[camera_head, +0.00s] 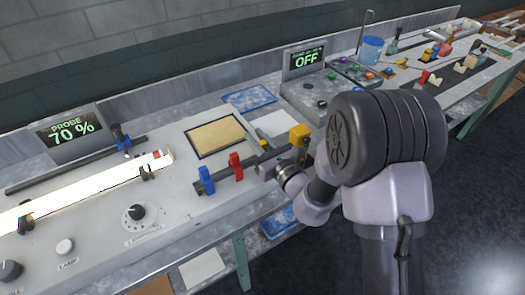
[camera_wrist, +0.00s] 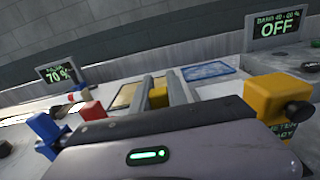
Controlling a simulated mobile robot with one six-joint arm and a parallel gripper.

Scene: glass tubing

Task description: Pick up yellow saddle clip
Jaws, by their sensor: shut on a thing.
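My gripper (camera_wrist: 164,88) shows its two grey fingers in the wrist view, shut on the yellow saddle clip (camera_wrist: 158,97). Only part of the clip shows between the fingers.
A blue block (camera_head: 205,180) and a red block (camera_head: 236,166) stand to the left. Behind is a tan pad (camera_head: 215,135) in a dark frame. A glowing tube (camera_head: 85,198) lies at left. A blue mat (camera_head: 250,97) and a control box reading OFF (camera_head: 306,58) are farther back.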

